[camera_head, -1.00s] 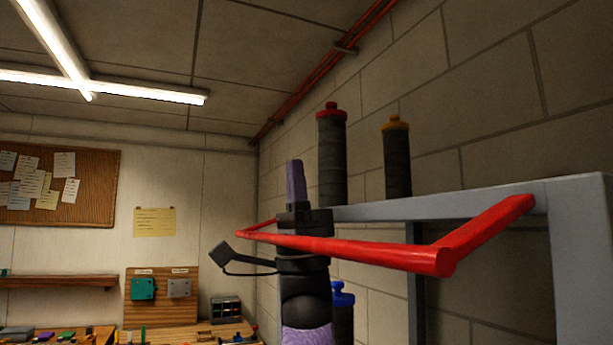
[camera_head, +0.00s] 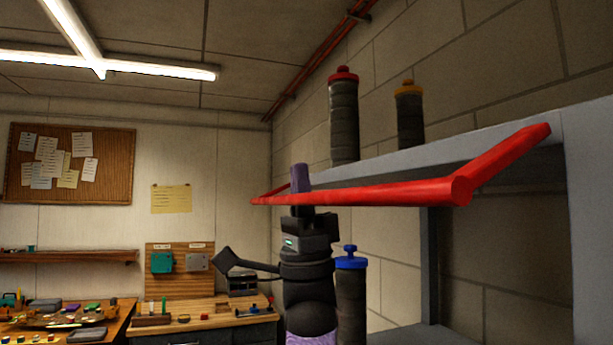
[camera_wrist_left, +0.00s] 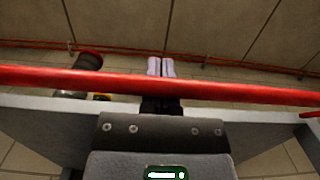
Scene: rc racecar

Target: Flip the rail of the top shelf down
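The red rail (camera_head: 380,193) of the top shelf (camera_head: 440,148) sticks out in front of the shelf on side arms. It also crosses the left wrist view (camera_wrist_left: 235,91). My left gripper (camera_head: 301,178) points upward, with its purple fingertips showing just above the rail. The rail passes in front of the fingers, so they are on its shelf side. I cannot tell whether they touch it. In the left wrist view the fingertips (camera_wrist_left: 161,67) are close together with nothing visible between them. My right gripper is in neither view.
A red-capped bottle (camera_head: 344,120) and an orange-capped bottle (camera_head: 410,115) stand on the top shelf. A blue-capped bottle (camera_head: 350,300) is lower, right beside my left arm. A grey post (camera_head: 590,230) bounds the shelf at the right. A workbench (camera_head: 205,325) is farther back.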

